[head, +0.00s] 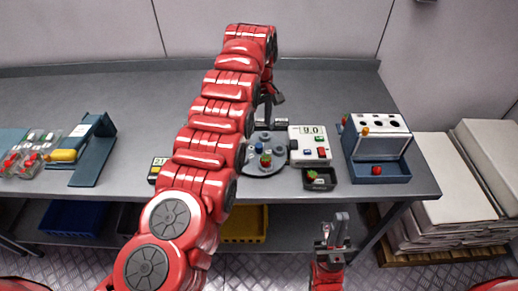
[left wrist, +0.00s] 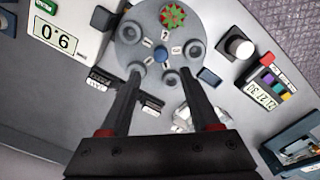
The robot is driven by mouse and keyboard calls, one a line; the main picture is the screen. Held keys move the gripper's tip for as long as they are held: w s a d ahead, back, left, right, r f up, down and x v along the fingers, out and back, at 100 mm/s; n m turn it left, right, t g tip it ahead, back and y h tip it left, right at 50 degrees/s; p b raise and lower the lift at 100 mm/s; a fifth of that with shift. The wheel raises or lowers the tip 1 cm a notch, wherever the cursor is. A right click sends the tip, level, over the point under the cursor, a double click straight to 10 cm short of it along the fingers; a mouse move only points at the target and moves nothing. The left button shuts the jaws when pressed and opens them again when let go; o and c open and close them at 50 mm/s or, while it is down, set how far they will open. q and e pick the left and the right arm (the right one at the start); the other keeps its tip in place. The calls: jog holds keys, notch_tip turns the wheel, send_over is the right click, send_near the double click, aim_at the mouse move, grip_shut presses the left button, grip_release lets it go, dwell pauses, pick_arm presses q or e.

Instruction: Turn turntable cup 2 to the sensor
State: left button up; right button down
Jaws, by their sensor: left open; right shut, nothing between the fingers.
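The turntable (head: 252,168) is a grey disc on the bench; it fills the top middle of the left wrist view (left wrist: 130,58). It has several round cups and a blue centre knob (left wrist: 162,53). A red and green berry (left wrist: 173,14) sits in one cup, beside a label that looks like 2. A white box with a display (head: 308,145), likely the sensor, stands against the turntable's right side. My left gripper (head: 271,100) is open and empty over the disc, its fingertips (left wrist: 161,75) either side of a cup. My right gripper (head: 333,232) is shut and empty before the bench.
A dark tray (head: 330,184) with a berry lies in front of the white box. A blue stand (head: 386,172) is at the right. Berry packs (head: 35,150) and a blue bracket (head: 94,160) lie at the left. The back of the bench is clear. My left arm hides the middle.

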aim_at(259, 145)
pick_arm(q)
notch_tip(259, 145, down, 8)
jog(key=shift+s+a+f+p, duration=0.1)
jog(key=shift+p, duration=1.1)
jog(key=shift+f, duration=0.5)
grip_shut()
